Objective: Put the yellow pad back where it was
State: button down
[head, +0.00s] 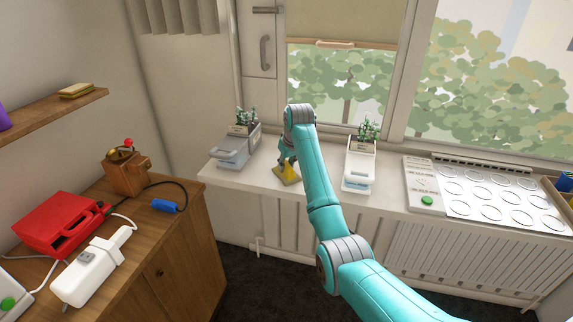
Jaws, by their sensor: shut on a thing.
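My gripper (286,162) is over the windowsill, left of centre in the head view, pointing down. It is shut on a small yellow thing (289,171), which looks like the yellow pad. A flat tan-yellow piece shows at its lower end, at or just above the sill; I cannot tell if it touches. My arm and the fingers hide part of it. A second yellow block (76,91), like a sponge with a darker underside, lies on the wooden wall shelf (50,117) at the far left.
A white panel with round marks (500,195) lies at the right. The wooden cabinet at left bears a red case (60,224), a grinder (126,176) and a white device (92,268).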

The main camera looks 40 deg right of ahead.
jog(key=c, duration=0.9)
grip_release()
jog(key=v, duration=1.2)
